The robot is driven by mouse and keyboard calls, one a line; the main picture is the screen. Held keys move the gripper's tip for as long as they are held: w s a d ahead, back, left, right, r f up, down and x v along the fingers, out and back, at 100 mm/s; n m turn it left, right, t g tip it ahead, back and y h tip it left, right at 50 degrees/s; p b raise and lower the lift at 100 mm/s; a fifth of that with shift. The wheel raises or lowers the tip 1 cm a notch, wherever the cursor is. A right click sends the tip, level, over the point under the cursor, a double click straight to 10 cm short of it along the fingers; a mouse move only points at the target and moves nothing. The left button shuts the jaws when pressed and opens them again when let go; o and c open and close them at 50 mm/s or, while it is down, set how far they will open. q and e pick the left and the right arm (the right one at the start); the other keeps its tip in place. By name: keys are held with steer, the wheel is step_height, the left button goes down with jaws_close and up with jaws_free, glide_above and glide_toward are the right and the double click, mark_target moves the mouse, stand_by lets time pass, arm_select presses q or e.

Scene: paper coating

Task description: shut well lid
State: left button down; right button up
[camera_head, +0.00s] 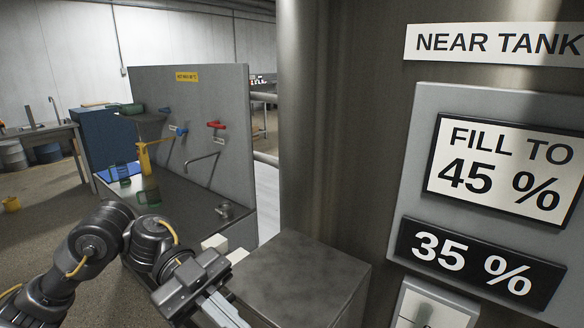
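No well lid can be made out with certainty. A grey metal box with a flat, closed-looking top (305,278) stands in front of the steel tank (335,120); I cannot tell whether this top is the lid. My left gripper (227,250) is at the bottom centre, just left of the box. Two pale blocks show at its front, and I cannot tell whether it is open or shut or whether it touches the box. My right gripper is not in view.
A panel on the tank carries a "FILL TO 45 %" sign (500,172) and a "35 %" display (480,264). A white switch plate (432,308) is below. Left, a bench (190,208) holds a green mug (149,197) before a grey backboard with red (216,125) and blue (180,130) taps.

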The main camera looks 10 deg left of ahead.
arm_select(q)
steer(key=shift+f+b, duration=0.3)
steer(key=shift+f, duration=0.2)
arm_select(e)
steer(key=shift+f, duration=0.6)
arm_select(q)
steer(key=shift+s+f, duration=0.1)
steer(key=shift+f, duration=0.1)
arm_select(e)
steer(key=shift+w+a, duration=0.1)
arm_select(q)
steer(key=shift+r, duration=0.1)
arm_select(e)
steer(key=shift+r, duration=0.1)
